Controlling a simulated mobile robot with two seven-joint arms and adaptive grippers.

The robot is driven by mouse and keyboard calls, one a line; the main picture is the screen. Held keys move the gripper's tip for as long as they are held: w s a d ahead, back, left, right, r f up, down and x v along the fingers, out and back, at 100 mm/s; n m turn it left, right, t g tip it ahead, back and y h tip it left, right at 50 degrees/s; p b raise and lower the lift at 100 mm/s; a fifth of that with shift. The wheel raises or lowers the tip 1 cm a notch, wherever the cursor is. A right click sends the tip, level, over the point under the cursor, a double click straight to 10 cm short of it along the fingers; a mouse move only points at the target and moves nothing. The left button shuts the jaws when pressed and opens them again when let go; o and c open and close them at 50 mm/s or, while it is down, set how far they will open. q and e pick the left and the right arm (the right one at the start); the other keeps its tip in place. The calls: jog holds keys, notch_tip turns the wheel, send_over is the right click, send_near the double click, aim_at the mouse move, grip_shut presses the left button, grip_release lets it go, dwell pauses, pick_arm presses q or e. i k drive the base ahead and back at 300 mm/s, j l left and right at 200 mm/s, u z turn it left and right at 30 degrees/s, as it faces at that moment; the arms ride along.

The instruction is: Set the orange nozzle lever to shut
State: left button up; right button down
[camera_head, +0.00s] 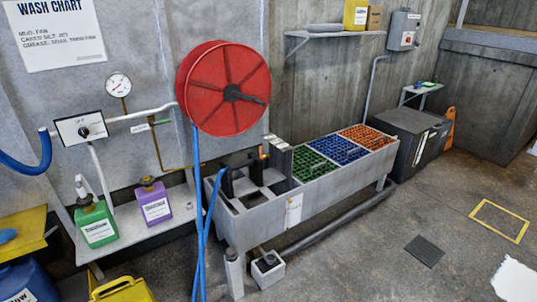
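A small orange piece (263,152) stands upright at the back of the grey trough (262,225), by the left basin. It may be the nozzle lever, but it is too small to tell its shape or setting. Dark fittings (228,183) stand at the trough's left end, partly behind the blue hose (197,215). The hose hangs from the red reel (224,88); I cannot make out a nozzle on it. Neither of my grippers shows in the head view.
A valve panel (81,129) with a black knob and a gauge (118,85) are on the wall. Green (97,224) and purple (154,203) jugs stand on a shelf left of the trough. Green, blue and orange grates (368,137) cover its right part. Floor at right is mostly clear.

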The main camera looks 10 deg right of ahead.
aim_at(260, 156)
jog(key=l+u, duration=0.25)
jog(key=l, duration=1.8)
jog(key=i+l, duration=0.25)
jog(key=l, duration=0.15)
jog(key=i+l, duration=0.25)
jog(key=l, duration=0.2)
jog(key=i+l, duration=0.25)
jog(key=l, duration=0.15)
jog(key=i+l, duration=0.25)
jog(key=l, duration=0.15)
jog(key=u, duration=0.05)
